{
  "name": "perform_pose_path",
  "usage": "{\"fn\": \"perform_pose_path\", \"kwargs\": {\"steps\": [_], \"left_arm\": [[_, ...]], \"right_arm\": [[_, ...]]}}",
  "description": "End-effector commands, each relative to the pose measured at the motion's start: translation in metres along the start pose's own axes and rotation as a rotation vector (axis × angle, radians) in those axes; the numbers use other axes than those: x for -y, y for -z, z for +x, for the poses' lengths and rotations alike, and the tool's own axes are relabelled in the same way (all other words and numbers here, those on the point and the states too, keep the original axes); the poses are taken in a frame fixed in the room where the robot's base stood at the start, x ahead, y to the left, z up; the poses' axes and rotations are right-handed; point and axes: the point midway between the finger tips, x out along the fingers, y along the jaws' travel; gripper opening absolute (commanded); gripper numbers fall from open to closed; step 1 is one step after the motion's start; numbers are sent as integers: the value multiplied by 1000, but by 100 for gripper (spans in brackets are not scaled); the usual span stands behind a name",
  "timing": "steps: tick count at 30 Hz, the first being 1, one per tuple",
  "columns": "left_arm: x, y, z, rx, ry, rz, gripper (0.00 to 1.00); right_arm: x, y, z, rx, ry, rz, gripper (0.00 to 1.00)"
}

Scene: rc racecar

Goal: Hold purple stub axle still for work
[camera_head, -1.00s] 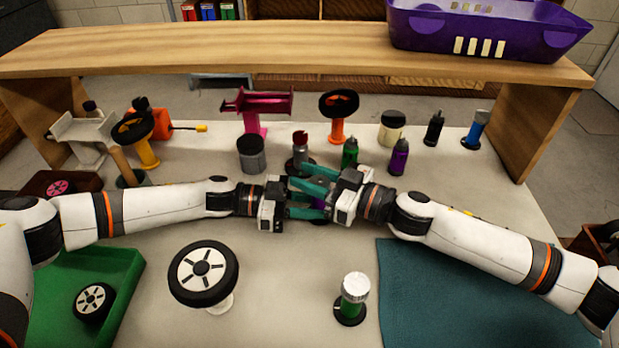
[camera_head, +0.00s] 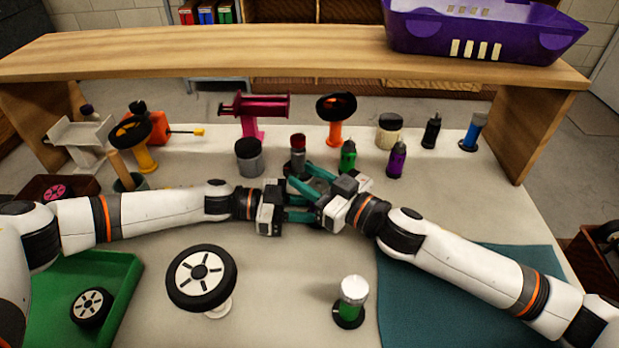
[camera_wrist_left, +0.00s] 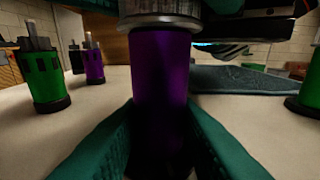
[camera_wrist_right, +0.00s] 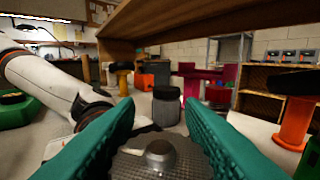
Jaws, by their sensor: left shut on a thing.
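The purple stub axle (camera_wrist_left: 162,85) stands upright close to the camera in the left wrist view. A metal collar (camera_wrist_left: 160,20) sits at its top. My left gripper (camera_head: 302,212) is shut on the purple body, one teal finger on each side. In the head view the arms and fingers mostly hide the axle. My right gripper (camera_head: 298,176) comes in from the right beside the left one. In the right wrist view its fingers are spread. A dark, patterned round part with a grey knob (camera_wrist_right: 160,152) lies between them; I cannot tell if they touch it.
Close behind the grippers stand a red-topped part (camera_head: 297,150), a grey canister (camera_head: 249,157) and green (camera_head: 348,156) and purple (camera_head: 397,158) bottles. In front are a wheel (camera_head: 201,277) and a green part with a white cap (camera_head: 350,300).

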Motion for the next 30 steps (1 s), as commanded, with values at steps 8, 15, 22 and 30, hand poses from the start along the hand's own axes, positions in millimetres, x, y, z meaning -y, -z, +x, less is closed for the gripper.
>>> {"fn": "perform_pose_path", "kwargs": {"steps": [8,15,22,30], "left_arm": [[0,0,0,1,0,0,8],[0,0,0,0,-1,-1,8],[-1,0,0,0,-2,-1,8],[0,0,0,0,-2,-1,8]], "right_arm": [[0,0,0,0,0,0,55],[1,1,-10,-2,2,1,55],[1,2,-55,-4,2,2,55],[1,2,-105,-4,2,3,55]]}}
